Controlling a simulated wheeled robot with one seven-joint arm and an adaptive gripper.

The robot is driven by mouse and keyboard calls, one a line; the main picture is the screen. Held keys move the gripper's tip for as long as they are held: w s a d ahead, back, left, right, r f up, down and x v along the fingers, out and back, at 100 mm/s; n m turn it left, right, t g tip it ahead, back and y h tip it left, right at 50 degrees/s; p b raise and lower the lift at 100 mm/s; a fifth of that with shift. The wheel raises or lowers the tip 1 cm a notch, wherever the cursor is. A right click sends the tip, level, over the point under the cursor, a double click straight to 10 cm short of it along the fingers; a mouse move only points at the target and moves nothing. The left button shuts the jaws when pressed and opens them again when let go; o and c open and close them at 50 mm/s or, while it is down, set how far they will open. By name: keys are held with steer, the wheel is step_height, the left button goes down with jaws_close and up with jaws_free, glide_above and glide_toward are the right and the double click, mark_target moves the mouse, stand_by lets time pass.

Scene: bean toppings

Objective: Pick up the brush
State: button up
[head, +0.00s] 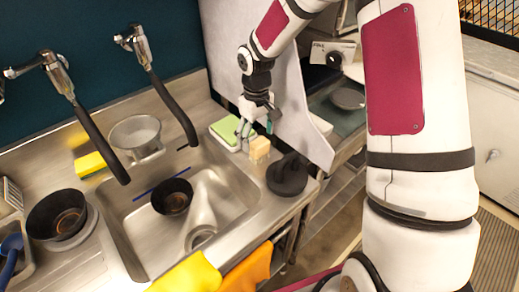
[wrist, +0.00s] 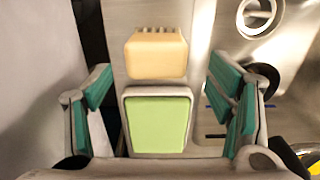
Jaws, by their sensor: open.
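The brush appears to be the small tan block (head: 259,147) on the sink's right ledge. In the wrist view the tan block (wrist: 156,55) lies ahead, with short bristle-like teeth along its far edge. My gripper (head: 252,127) is open and empty above the ledge, close to the brush. In the wrist view my gripper's teal-padded fingers (wrist: 160,90) stand wide apart, one on each side. A green pad in a white tray (wrist: 158,124) lies between the fingers, nearer than the brush. The tray also shows in the head view (head: 222,133).
A dark round object (head: 287,176) sits on the ledge in front of the brush. A grey panel (head: 285,85) stands close at the right. The sink basin (head: 215,190) holds a dark bowl (head: 172,197). Two taps (head: 140,45) stand behind. Yellow and orange cloths (head: 190,275) hang at the front.

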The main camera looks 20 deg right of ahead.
mark_target(259, 151)
steer(key=shift+s+d+f+p, duration=0.15)
steer(key=shift+f+p, duration=0.15)
steer(key=shift+f, duration=1.35)
steer(key=shift+s+d+f+p, duration=0.15)
steer(key=shift+f+p, duration=0.15)
steer(key=shift+f, duration=1.3)
steer(key=shift+c, duration=0.6)
steer(key=c, duration=1.2)
